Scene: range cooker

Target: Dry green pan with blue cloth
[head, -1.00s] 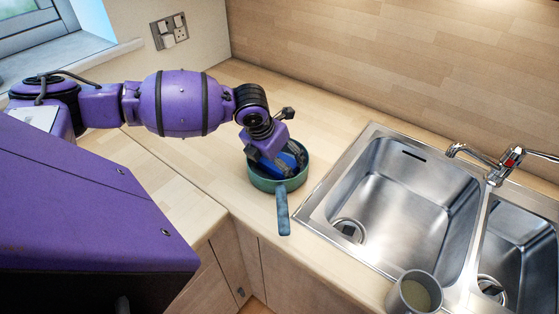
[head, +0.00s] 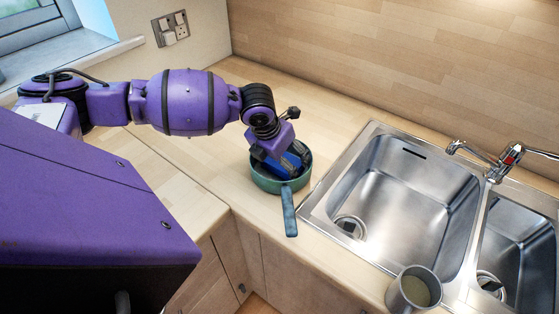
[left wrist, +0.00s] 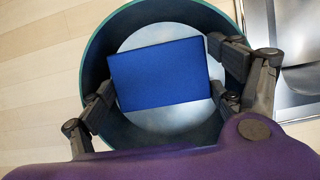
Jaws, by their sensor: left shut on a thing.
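The green pan (head: 267,184) stands on the wooden counter left of the sink, its handle (head: 289,212) pointing toward the front edge. My left gripper (head: 281,165) reaches down inside the pan and is shut on the blue cloth (head: 295,158). In the left wrist view the cloth (left wrist: 160,75) shows as a flat blue rectangle between the two fingers, over the pale pan bottom (left wrist: 160,30). The pan's rim (left wrist: 95,45) surrounds the fingers. I cannot tell whether the cloth touches the pan bottom. My right gripper is not in view.
A double steel sink (head: 400,195) with a mixer tap (head: 500,160) lies right of the pan. A grey mug (head: 412,291) stands at the sink's front edge. A wall socket (head: 170,29) is at the back left.

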